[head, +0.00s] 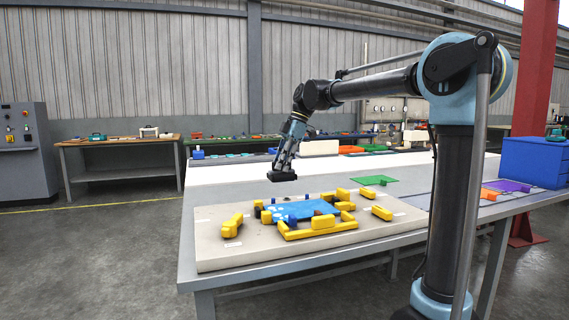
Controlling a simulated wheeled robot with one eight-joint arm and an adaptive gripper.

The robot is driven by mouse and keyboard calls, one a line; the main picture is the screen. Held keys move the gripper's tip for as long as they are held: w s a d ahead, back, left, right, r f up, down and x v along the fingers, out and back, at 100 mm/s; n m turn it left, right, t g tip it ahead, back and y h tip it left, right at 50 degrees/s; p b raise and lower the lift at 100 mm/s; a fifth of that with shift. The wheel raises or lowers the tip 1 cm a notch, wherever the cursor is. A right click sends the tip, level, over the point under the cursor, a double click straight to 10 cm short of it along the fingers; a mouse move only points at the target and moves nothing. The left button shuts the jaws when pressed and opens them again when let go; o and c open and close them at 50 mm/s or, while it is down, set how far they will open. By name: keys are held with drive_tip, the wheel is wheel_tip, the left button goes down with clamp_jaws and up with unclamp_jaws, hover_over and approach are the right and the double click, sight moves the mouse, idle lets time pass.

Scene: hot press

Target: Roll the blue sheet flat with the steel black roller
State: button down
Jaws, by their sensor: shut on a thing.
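The blue sheet (303,209) lies on a pale board (225,261) on the table, inside a frame of yellow pieces. Small dark and blue pieces stand at its edges. My gripper (284,167) points down above the far edge of the board, behind and slightly left of the sheet. It is shut on a dark object that looks like the steel black roller (283,177). The roller is held in the air, apart from the sheet. Its far side and the exact finger contact are too small to make out.
Yellow blocks (232,222) lie left of the frame, and another yellow block (382,213) lies to its right. The board's front left is clear.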

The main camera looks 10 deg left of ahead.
sight(282, 176)
drive_tip(key=shift+w+f, duration=0.1)
drive_tip(key=shift+f, duration=2.35)
drive_tip(key=shift+s, duration=0.2)
